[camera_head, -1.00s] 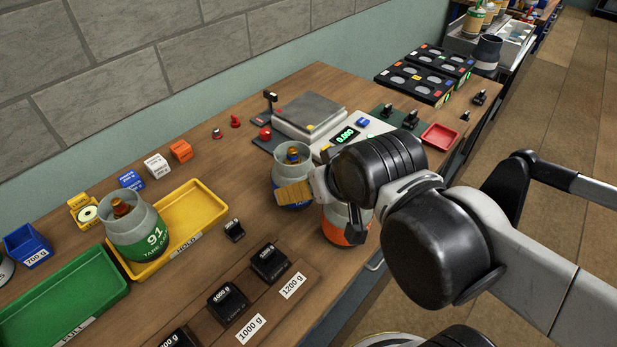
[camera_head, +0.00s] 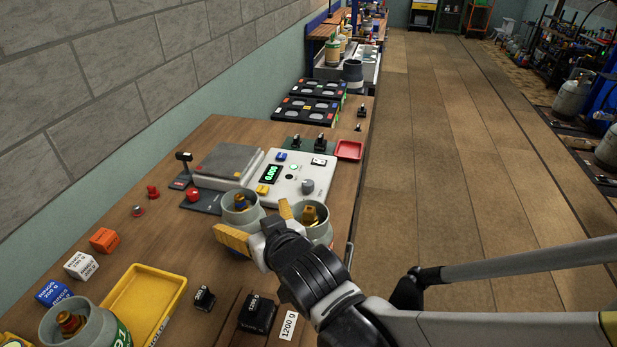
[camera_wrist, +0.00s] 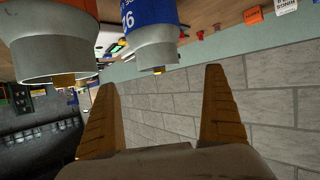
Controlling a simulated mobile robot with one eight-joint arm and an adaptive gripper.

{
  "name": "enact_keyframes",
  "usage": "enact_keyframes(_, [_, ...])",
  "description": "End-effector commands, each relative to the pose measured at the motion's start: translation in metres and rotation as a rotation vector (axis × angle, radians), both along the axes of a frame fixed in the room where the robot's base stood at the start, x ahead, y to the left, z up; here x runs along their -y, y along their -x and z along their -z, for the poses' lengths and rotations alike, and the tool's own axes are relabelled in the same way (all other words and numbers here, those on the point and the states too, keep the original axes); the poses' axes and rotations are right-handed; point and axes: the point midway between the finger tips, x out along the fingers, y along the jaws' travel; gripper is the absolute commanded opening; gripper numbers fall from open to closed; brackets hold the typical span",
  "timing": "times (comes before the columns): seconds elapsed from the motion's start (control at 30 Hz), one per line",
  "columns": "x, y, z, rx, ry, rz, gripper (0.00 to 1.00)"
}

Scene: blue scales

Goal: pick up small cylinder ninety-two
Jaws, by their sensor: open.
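A small cylinder with a grey collar, brass valve and blue body (camera_head: 240,205) stands on the bench in front of the scale.
The scale console (camera_head: 300,180) and its grey plate (camera_head: 228,163) stand behind the cylinders. A green-labelled cylinder (camera_head: 82,325) is by the yellow tray (camera_head: 178,282). Black weights (camera_head: 257,313) lie at the front. A red tray (camera_head: 349,150) is at the right edge.

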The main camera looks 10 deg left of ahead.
Motion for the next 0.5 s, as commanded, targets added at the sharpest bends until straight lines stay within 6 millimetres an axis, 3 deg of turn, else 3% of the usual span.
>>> enact_keyframes(0.13, [-0.013, -0.005, 0.007, 0.006, -0.006, -0.012, 1.00])
enact_keyframes(0.3, [-0.030, -0.026, 0.018, 0.005, -0.005, -0.009, 1.00])
enact_keyframes(0.5, [-0.039, -0.039, 0.023, 0.005, -0.005, -0.009, 1.00])
